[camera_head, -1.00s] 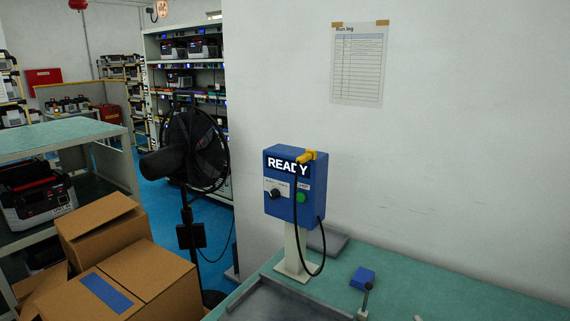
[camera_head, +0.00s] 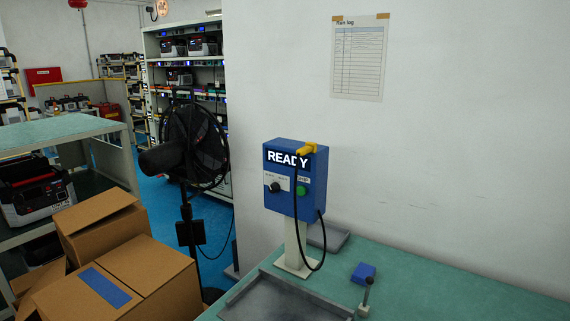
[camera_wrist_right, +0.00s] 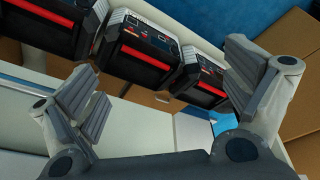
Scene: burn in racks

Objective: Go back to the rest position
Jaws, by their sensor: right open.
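My right gripper (camera_wrist_right: 165,100) shows in the right wrist view with its two fingers spread wide apart. It is open, and nothing is between its fingers. Beyond the fingers are several black and grey units with red stripes, one of them in the middle (camera_wrist_right: 135,55), on a pale shelf surface. Neither of my grippers shows in the head view. My left gripper is in no frame.
A blue READY box (camera_head: 296,180) stands on a post on the green bench (camera_head: 420,285), with a grey tray (camera_head: 285,300) before it. A black fan (camera_head: 195,145) and cardboard boxes (camera_head: 150,265) stand left. Racks (camera_head: 185,75) are behind.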

